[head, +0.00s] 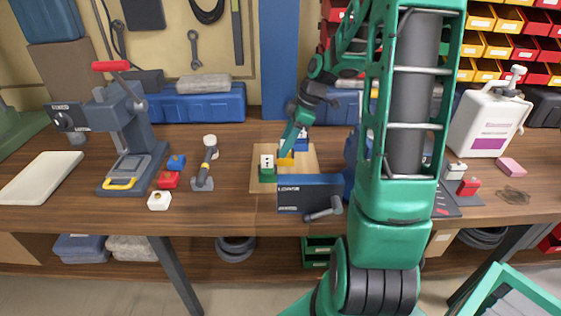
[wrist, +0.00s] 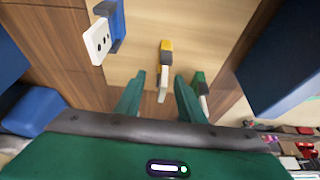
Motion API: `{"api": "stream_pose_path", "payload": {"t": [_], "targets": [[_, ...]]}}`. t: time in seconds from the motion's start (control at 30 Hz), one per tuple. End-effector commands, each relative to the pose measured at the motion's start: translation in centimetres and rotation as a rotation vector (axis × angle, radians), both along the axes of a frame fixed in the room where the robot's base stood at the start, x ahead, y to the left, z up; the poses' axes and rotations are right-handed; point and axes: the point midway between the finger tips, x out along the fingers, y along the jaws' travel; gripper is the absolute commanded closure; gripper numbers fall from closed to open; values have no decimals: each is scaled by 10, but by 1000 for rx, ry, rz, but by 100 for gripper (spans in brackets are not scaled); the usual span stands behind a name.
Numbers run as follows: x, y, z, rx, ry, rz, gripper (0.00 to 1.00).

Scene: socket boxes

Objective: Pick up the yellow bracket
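The yellow bracket (head: 286,158) stands on a light wooden board (head: 258,184) and is partly hidden by my gripper in the head view. In the wrist view the yellow bracket (wrist: 166,46) has a white plate on its near side. My gripper (wrist: 159,76) is open, with its two green fingers apart. The bracket's white plate shows between the fingertips; I cannot tell whether either finger touches it. In the head view my gripper (head: 292,146) is low over the board, at the bracket.
A green bracket with a white socket plate (head: 267,170) stands left of the yellow one. A blue bracket (wrist: 116,24) with a white plate also stands close by.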

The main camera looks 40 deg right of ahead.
Motion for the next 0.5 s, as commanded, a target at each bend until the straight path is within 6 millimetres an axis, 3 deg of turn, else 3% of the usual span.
{"api": "stream_pose_path", "payload": {"t": [0.23,0.5], "targets": [[5,11,-32,3,2,2,64],[7,14,-39,0,0,1,64]]}}
